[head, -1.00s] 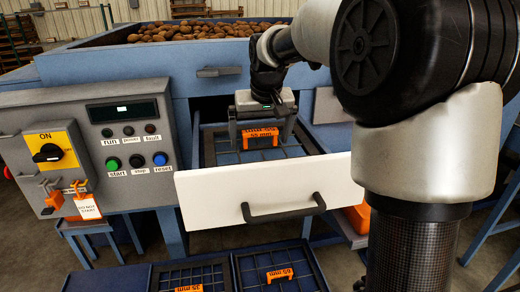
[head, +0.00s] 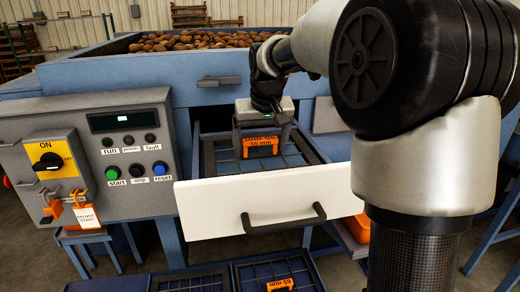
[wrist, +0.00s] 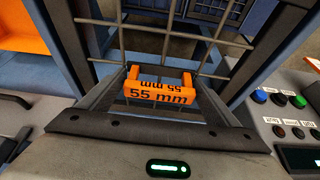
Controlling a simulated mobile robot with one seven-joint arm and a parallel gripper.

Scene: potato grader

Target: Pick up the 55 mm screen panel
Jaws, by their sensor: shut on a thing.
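The 55 mm screen panel has an orange handle (head: 260,147) marked "55 mm". It lies in the open drawer with the white front (head: 215,208) in the head view. My gripper (head: 261,140) is over the drawer, its fingers shut on the two ends of the handle. In the wrist view the handle (wrist: 160,96) sits between the fingers, and the wire grid (wrist: 190,42) of the panel stretches away beyond it. I see no clear gap under the panel. Part of the grid is hidden by my gripper and the drawer front.
A control box (head: 127,165) with buttons and an ON switch stands left of the drawer. A hopper of potatoes (head: 200,40) is behind. Below, another panel with an orange label (head: 280,285) lies in a blue rack. An orange item (head: 357,226) is at the right.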

